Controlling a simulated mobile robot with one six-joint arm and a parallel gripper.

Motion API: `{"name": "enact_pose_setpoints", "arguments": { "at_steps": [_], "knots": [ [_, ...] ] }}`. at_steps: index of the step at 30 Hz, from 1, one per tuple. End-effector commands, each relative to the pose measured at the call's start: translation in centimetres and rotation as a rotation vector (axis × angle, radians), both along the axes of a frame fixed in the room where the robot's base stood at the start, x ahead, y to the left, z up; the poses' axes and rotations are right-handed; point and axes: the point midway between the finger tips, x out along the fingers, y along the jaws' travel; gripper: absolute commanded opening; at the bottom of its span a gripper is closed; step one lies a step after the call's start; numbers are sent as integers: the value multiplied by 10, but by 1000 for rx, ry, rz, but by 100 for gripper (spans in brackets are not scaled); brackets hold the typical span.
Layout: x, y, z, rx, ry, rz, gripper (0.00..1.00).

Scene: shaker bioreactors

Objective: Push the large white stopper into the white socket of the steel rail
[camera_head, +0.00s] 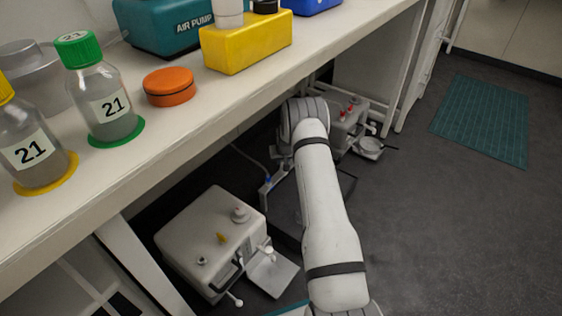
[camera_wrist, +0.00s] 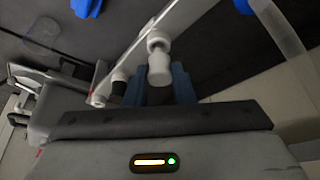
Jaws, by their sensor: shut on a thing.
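The large white stopper (camera_wrist: 160,72) is between the blue fingers of my gripper (camera_wrist: 159,84) in the wrist view, and the gripper is shut on it. The pale steel rail (camera_wrist: 185,18) runs diagonally just beyond the stopper. A white round socket (camera_wrist: 157,40) on the rail lies right at the stopper's far end. I cannot tell whether the stopper touches it or has entered it. In the head view my arm hides the gripper and stopper. Part of the rail (camera_head: 266,194) shows left of the arm, under the bench.
A white box device (camera_head: 195,230) stands at the lower left, and another device (camera_head: 347,118) stands beyond my arm. The bench (camera_head: 200,122) overhangs from above. Blue parts (camera_wrist: 86,7) show near the rail. Open floor (camera_head: 430,220) lies to the right.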

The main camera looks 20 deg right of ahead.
Motion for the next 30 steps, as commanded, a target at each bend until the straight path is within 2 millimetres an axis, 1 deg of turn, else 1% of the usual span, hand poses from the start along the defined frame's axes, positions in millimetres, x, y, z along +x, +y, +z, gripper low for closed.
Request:
{"name": "enact_pose_setpoints", "arguments": {
  "at_steps": [15, 30],
  "knots": [
    [0, -1, -8, 0, 0, -1, 0],
    [0, -1, -8, 0, 0, -2, 0]
  ]
}}
